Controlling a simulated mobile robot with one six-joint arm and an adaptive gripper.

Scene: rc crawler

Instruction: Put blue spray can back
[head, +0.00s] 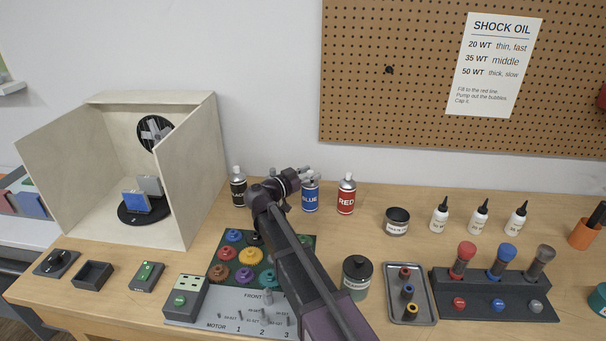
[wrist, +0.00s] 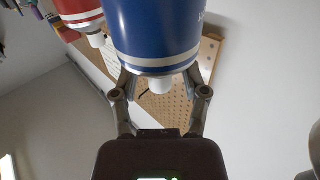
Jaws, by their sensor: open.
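The blue spray can (head: 310,199) stands upright at the back of the wooden table, between a black can (head: 238,190) and the red spray can (head: 346,198). My gripper (head: 308,175) is at the top of the blue can and hides its cap in the head view. In the wrist view the blue can (wrist: 155,30) appears upside down. The open fingers of my gripper (wrist: 158,84) lie on either side of its white nozzle; I cannot tell whether they touch the can. The red can (wrist: 78,14) shows beside it.
A spray booth (head: 188,150) with a turntable holding a blue part stands at left. A round jar (head: 397,223) and white bottles stand to the right. My arm crosses above the tray of coloured gears (head: 215,270). Pegboard hangs behind on the wall.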

